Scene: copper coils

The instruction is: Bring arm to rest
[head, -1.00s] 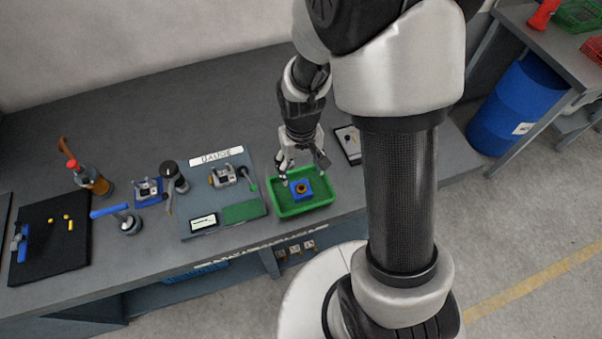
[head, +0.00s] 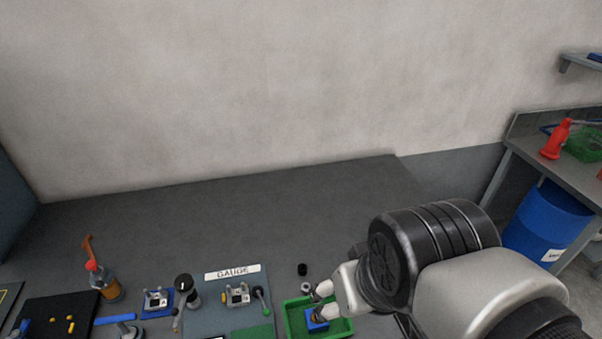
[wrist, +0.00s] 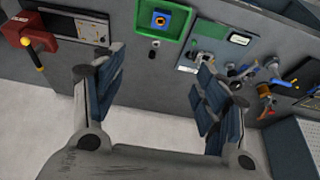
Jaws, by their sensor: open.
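The bench with the green tray is beyond the fingertips, with a clear gap. In the head view my arm fills the lower right and partly covers the green tray (head: 292,318); I cannot make out the fingertips for certain there. The tray holds a blue block (head: 316,325) with a copper-coloured centre. The tray also shows at the top of the wrist view (wrist: 140,30).
The gauge board (head: 210,304) lies left of the tray, with a bottle (head: 109,289) and black mat (head: 50,312) farther left. A red device (wrist: 28,38) is at the wrist view's left. A blue barrel (head: 545,222) stands under the right table. The bench's back is clear.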

